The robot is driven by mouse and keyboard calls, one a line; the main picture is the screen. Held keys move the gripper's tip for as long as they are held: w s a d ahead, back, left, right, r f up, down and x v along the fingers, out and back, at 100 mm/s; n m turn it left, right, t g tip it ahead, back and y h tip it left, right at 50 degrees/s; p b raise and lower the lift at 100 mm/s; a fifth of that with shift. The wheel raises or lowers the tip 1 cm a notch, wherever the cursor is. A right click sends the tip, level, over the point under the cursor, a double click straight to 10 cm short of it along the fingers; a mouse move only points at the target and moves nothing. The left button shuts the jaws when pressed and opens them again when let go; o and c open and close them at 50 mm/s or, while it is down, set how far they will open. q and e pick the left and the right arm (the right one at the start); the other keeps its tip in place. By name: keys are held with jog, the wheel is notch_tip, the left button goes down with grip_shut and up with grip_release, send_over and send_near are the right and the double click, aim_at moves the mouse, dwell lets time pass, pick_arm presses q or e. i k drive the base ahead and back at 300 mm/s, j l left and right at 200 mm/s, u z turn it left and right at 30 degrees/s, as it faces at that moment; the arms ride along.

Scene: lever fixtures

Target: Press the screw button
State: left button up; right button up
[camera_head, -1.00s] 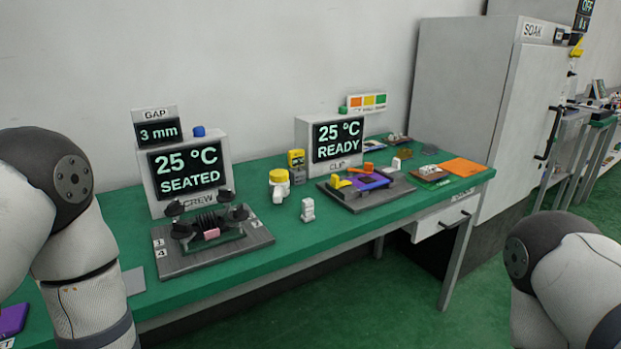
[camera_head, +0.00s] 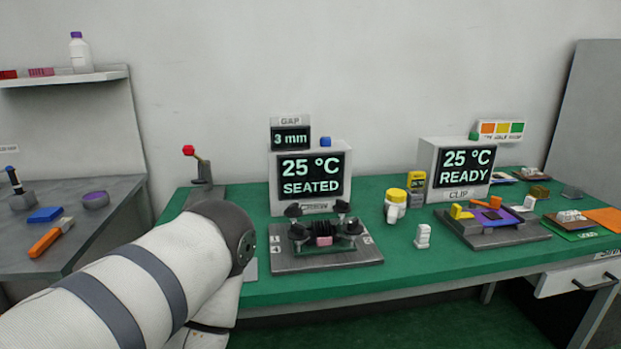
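The screw station (camera_head: 262,190) is a pale box standing at the back of the green table. Its screen reads "25 °C SEATED", and its lower label is partly covered by the fixture. A small blue button (camera_head: 326,142) sits on its top right, next to a "GAP 3 mm" display (camera_head: 290,137). In front lies a grey plate (camera_head: 345,261) carrying a fixture with black knobs and a pink block (camera_head: 324,241). My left arm comes in from the lower left, its elbow left of the plate. Neither gripper is in view, and nothing touches the blue button.
The clip station (camera_head: 427,158) reads "25 °C READY", with a green button (camera_head: 473,136) on top. Between the stations stand a yellow-capped bottle (camera_head: 395,208) and a small white piece (camera_head: 422,237). A red-knobbed lever (camera_head: 188,151) stands at the table's left. A grey side bench (camera_head: 110,215) holds tools.

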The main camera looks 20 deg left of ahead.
aim_at(324, 141)
jog(key=u, duration=0.75)
jog(key=i+j+z, duration=0.25)
jog(key=j, duration=0.25)
jog(key=j+z, duration=0.2)
jog(key=j, duration=0.3)
jog(key=i+j+z, duration=0.25)
jog(key=j, duration=0.35)
jog(key=k+l, duration=0.05)
jog(key=k, duration=0.05)
